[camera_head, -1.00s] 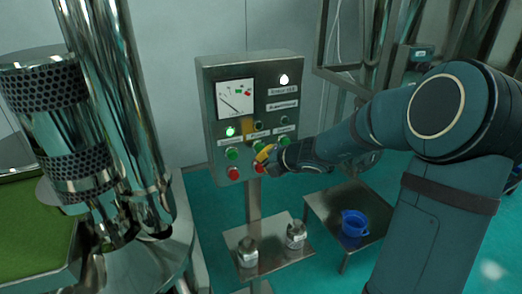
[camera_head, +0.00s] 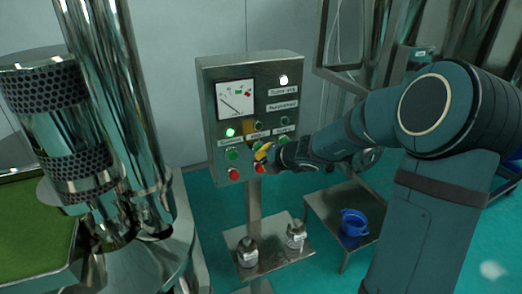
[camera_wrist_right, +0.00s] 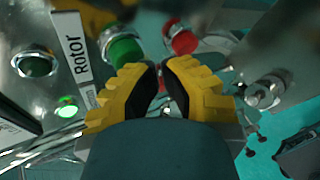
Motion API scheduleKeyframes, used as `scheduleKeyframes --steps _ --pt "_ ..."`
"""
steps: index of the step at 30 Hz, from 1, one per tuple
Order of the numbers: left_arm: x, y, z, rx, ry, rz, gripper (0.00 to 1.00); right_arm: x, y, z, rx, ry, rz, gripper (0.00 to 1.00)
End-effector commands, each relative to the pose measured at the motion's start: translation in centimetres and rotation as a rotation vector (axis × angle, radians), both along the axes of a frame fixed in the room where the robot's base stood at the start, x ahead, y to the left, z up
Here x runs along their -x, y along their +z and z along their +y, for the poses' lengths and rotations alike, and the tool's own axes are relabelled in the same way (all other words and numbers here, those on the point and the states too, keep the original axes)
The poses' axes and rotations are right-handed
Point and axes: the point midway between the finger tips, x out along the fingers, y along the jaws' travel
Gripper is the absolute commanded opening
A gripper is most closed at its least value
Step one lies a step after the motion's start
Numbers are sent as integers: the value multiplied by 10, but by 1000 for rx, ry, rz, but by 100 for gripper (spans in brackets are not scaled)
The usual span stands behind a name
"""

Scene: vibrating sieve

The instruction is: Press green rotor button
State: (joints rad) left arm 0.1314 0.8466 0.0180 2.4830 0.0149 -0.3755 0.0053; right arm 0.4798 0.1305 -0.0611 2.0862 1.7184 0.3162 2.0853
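A steel control panel (camera_head: 254,75) stands ahead in the head view. The green rotor button (camera_wrist_right: 122,48) shows in the wrist view beside the "Rotor" label (camera_wrist_right: 74,45), with a red button (camera_wrist_right: 182,40) on its other side. My right gripper (camera_head: 263,152) has its yellow fingertips in front of the panel's middle column, partly hiding the buttons there. In the wrist view the right gripper's fingertips (camera_wrist_right: 160,75) are nearly together with nothing held between them. They overlap the view close to the green button; contact cannot be told. My left gripper is not in view.
The panel has a gauge (camera_head: 236,99), a lit green lamp (camera_head: 230,132) and a left-hand green button (camera_head: 232,155) above a red one (camera_head: 233,174). Metal vessels stand on a small table below. A blue jug (camera_head: 354,222) stands on a low table. The sieve column (camera_head: 118,100) is at left.

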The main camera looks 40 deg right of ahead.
Motion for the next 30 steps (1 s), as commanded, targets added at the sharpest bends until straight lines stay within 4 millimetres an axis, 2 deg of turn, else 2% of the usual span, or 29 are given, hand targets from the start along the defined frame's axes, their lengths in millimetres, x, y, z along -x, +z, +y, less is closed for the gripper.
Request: scheduleKeyframes --steps 30 --pt "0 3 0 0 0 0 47 -7 0 -2 0 0 0 0"
